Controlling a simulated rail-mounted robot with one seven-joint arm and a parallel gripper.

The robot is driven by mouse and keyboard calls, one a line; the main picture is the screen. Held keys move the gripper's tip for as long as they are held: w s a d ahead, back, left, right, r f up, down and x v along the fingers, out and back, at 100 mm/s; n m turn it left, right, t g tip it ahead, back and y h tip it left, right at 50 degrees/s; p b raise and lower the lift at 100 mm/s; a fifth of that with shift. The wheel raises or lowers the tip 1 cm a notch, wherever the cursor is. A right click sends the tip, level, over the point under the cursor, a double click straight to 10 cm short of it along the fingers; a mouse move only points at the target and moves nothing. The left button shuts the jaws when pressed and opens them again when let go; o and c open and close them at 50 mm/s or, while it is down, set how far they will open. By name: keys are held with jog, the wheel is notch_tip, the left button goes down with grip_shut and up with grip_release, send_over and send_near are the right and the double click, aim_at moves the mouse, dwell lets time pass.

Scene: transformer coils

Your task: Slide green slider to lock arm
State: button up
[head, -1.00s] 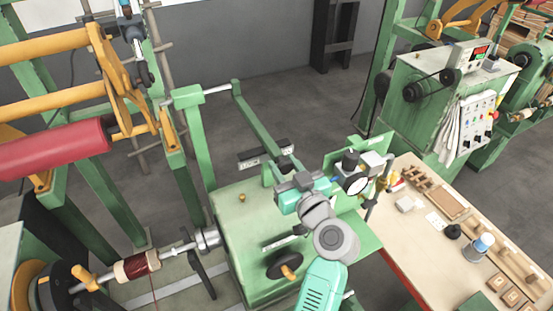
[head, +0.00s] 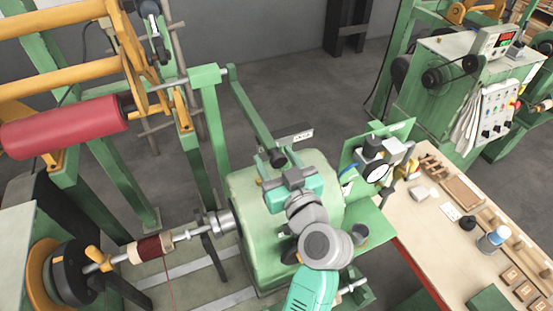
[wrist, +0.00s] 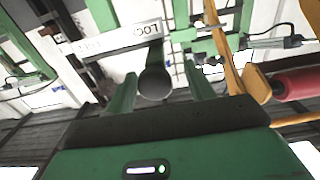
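A green bar (head: 248,108) runs from a green post toward the machine housing. A dark round knob (head: 278,158) shows at its near end, beside a dark crosspiece with a white lettered label (head: 303,136). I cannot tell which part is the green slider. My gripper (head: 272,174) is just in front of the knob. In the wrist view, the knob (wrist: 155,82) lies between two spread green fingers (wrist: 160,92), with gaps on both sides. The gripper looks open and holds nothing. The label (wrist: 132,36) reads upside down behind the knob. Contact cannot be judged.
The green housing (head: 245,205) is below my gripper. A green panel with a gauge (head: 374,165) stands close at its right. A workbench (head: 425,240) with small parts is farther right.

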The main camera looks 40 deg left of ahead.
jog(key=b+v, duration=0.2)
jog(key=v, duration=0.5)
jog(key=shift+s+d, duration=0.25)
jog(key=shift+d, duration=0.05)
